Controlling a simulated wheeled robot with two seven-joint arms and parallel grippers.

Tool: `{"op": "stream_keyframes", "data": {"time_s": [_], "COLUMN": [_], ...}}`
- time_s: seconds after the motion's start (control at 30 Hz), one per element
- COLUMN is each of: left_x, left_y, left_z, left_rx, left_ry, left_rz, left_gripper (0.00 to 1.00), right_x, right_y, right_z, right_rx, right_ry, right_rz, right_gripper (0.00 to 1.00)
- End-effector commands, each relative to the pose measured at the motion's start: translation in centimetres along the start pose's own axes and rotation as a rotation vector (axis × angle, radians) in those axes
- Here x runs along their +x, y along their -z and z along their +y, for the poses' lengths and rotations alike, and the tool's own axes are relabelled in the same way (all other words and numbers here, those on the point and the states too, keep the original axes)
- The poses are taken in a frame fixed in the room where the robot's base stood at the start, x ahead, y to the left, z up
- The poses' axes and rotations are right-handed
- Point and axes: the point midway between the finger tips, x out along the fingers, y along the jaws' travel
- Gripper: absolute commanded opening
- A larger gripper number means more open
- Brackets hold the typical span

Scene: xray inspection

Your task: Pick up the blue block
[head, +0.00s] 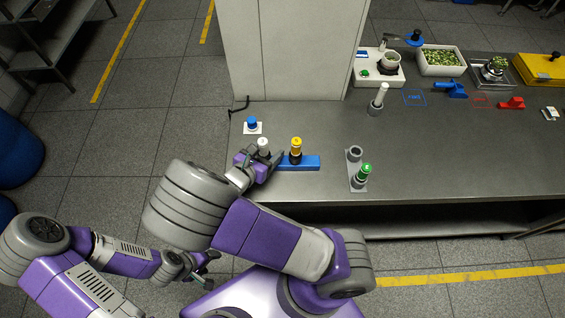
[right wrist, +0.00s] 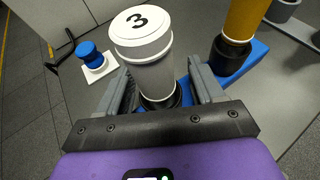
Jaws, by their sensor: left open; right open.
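The blue block (head: 306,163) is a flat bar on the table near its front edge. A yellow cylinder (head: 296,146) stands upright in a black socket on it. A white cylinder (head: 263,146) marked 3 stands at its left part; in the right wrist view the white cylinder (right wrist: 148,62) also sits in a black socket. My right gripper (head: 264,158) is open, with one finger on each side of the white cylinder's lower part; contact is unclear. The right wrist view shows the block's right part (right wrist: 245,62). My left gripper (head: 204,266) is open and empty, left of the table front.
A blue button on a white plate (head: 252,128) lies behind the right gripper. A grey holder (head: 357,181) with a green cylinder (head: 364,172) stands to the right. A large pale cabinet (head: 290,50) rises behind. The table's middle right is clear.

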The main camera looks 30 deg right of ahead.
Motion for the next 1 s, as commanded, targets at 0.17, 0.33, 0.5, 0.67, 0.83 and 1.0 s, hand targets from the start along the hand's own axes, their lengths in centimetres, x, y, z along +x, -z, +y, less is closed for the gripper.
{"op": "stream_keyframes", "data": {"time_s": [0.17, 0.33, 0.5, 0.67, 0.83, 1.0], "left_x": [0.37, 0.31, 0.30, 0.31, 0.31, 0.24], "left_y": [0.02, 0.02, 0.02, 0.03, 0.02, 0.02], "left_z": [-0.13, -0.11, -0.10, -0.11, -0.11, -0.08], "left_rx": [0.000, 0.000, 0.000, 0.000, 0.000, 0.000], "left_ry": [0.000, 0.000, 0.000, 0.000, 0.000, 0.000], "left_rz": [0.000, 0.000, 0.000, 0.000, 0.000, 0.000], "left_gripper": [0.62, 0.62, 0.62, 0.62, 0.62, 0.62], "right_x": [1.25, 1.22, 1.20, 1.19, 1.19, 1.13], "right_y": [0.01, -0.04, -0.03, -0.02, -0.06, -0.20], "right_z": [-0.03, -0.02, -0.03, -0.04, -0.04, -0.04], "right_rx": [-0.001, -0.001, -0.001, -0.001, -0.001, -0.001], "right_ry": [0.000, -0.001, 0.000, 0.000, 0.000, 0.000], "right_rz": [0.001, 0.001, 0.001, 0.001, 0.000, 0.000], "right_gripper": [0.67, 0.67, 0.44, 0.19, 0.03, 0.03]}}
